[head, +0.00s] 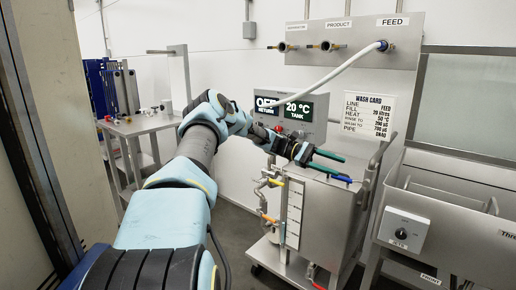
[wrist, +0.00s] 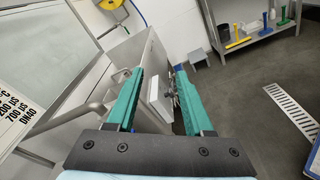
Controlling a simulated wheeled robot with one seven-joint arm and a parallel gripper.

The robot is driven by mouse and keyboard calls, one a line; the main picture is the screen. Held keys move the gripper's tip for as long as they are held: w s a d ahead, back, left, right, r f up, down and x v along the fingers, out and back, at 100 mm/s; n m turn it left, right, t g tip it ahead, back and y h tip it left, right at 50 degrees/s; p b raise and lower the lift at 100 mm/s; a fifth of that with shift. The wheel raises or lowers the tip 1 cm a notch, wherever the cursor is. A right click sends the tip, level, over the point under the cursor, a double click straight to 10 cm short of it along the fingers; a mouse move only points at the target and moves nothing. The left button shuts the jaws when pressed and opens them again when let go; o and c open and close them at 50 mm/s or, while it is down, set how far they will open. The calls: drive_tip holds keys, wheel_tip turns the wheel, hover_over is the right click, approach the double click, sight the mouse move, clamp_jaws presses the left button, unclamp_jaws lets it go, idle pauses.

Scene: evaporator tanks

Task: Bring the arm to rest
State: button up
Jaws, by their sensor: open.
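My arm (head: 200,150) reaches forward and to the right, out over the steel tank on a wheeled frame (head: 325,222). My gripper (head: 347,168) has two green fingers, set apart with nothing between them. It appears in front of or above the tank's top; the exact gap is hard to judge. In the wrist view my gripper (wrist: 158,73) is open and empty, with a steel basin edge and a grey box beyond the fingers.
A display (head: 290,107) stands behind the tank. A white hose (head: 335,68) runs from the FEED port on the wall panel (head: 355,25). A steel sink with a JETS control box (head: 404,230) is at right. A side table (head: 140,124) holds small parts. The wrist view shows open floor (wrist: 240,100).

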drive_tip(key=s+a+f+m+t+y+b, duration=0.2)
drive_tip(key=s+a+f+t+y, duration=0.35)
drive_tip(key=s+a+y, duration=0.35)
drive_tip(key=s+a+m+t+y, duration=0.1)
drive_tip(key=s+a+t+y, duration=0.1)
drive_tip(key=s+a, duration=0.5)
drive_tip(key=s+a+m+t+y+b, duration=0.1)
drive_tip(key=s+a, duration=0.6)
drive_tip(key=a, duration=0.7)
drive_tip(key=m+t+y, duration=0.1)
drive_tip(key=t, duration=0.1)
drive_tip(key=shift+a+r+t+y+b, duration=0.3)
drive_tip(key=shift+r+t, duration=0.05)
drive_tip(key=shift+r, duration=0.05)
